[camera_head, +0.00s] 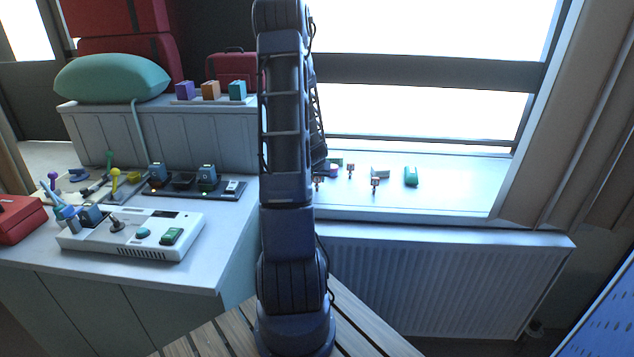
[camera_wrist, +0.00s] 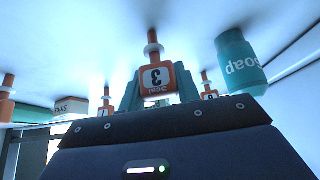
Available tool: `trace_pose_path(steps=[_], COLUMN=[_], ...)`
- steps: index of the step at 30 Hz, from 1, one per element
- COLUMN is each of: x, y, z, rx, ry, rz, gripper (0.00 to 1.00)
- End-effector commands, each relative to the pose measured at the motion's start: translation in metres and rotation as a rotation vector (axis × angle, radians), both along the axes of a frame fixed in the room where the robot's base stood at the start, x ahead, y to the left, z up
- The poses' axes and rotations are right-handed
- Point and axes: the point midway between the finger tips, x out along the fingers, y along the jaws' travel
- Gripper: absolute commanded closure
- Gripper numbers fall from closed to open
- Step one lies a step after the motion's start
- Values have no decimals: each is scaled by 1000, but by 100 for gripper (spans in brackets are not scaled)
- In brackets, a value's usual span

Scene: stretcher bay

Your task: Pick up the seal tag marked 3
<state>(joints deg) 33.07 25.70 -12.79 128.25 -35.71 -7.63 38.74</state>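The seal tag marked 3 (camera_wrist: 156,78) is an orange block with a white face, a black 3 and small lettering. It appears upside down in the wrist view, on a stem with a white collar. My gripper (camera_wrist: 158,84) has teal fingers, one on each side of this tag, very close to its edges. I cannot tell whether they touch it. In the head view my arm hides the gripper. Similar tags stand nearby: one at left (camera_wrist: 106,108), one right behind (camera_wrist: 209,94), and one at the far left edge (camera_wrist: 5,100). Their marks are unclear.
A small white box (camera_wrist: 70,107) is at left. In the head view, the white sill (camera_head: 450,190) is clear toward its right end. A console (camera_head: 140,235) sits on the left counter.

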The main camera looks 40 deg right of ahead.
Motion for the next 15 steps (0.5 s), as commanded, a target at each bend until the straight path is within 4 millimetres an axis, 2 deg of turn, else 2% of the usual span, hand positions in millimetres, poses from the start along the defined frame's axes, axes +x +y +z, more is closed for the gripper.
trace_pose_path(steps=[10, 15], x=[0, -1], y=[0, -1], z=[1, 9], rx=[0, 1], ry=[0, -1], rz=[0, -2], gripper=[89, 89])
